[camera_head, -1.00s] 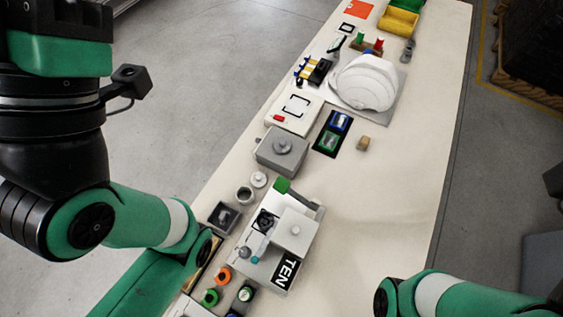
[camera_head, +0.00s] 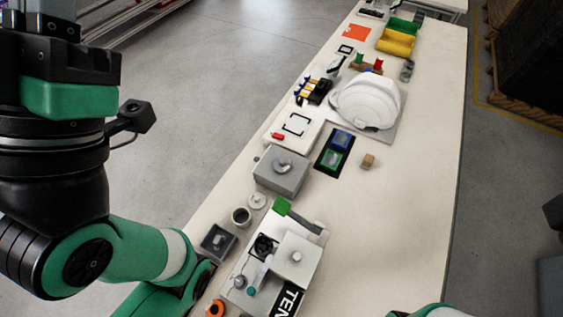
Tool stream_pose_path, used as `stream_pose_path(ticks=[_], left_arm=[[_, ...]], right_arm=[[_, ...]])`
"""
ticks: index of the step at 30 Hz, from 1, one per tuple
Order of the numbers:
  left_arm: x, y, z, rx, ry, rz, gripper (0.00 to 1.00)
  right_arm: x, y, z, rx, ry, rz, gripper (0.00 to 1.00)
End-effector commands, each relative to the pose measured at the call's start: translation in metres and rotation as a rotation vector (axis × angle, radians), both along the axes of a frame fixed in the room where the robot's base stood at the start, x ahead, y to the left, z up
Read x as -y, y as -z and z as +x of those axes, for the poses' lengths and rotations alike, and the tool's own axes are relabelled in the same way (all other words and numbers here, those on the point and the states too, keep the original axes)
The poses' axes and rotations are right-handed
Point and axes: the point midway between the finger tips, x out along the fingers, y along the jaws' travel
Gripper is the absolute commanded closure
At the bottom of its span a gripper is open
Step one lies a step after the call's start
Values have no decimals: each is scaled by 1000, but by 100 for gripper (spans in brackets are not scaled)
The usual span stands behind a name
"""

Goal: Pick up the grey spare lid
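A small round light-grey lid (camera_head: 257,201) with a knob lies on the table, left of the middle. A dark-mouthed grey cup (camera_head: 241,217) stands just beside it, nearer to me. A larger grey box (camera_head: 268,178) with a round knobbed top stands behind the small lid. I cannot tell for sure which of the grey pieces is the spare lid. My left arm reaches down the left side and its gripper is out of view. Only a bit of my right arm shows at the bottom edge; its gripper is out of view too.
A dark square tray (camera_head: 217,241) sits near the left table edge. A machine with a pale square plate (camera_head: 296,258) stands close by. A white helmet shell (camera_head: 367,102) and yellow bin (camera_head: 396,42) are farther back. The right side of the table (camera_head: 400,220) is clear.

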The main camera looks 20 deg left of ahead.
Motion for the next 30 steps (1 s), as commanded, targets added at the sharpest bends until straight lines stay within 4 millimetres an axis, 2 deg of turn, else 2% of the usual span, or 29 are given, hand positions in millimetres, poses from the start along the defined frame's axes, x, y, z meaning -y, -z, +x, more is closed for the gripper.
stream_pose_path(ticks=[13, 22, 23, 30], left_arm=[[0, 0, 0, 0, 0, 0, 100], [0, 0, 0, 0, 0, 0, 46], [0, 0, 0, 0, 0, 0, 44], [0, 0, 0, 0, 1, -1, 44]], right_arm=[[0, 0, 0, 0, 0, 0, 50], [0, 0, 0, 0, 0, 0, 50], [0, 0, 0, 0, 0, 0, 50], [0, 0, 0, 0, 0, 0, 50]])
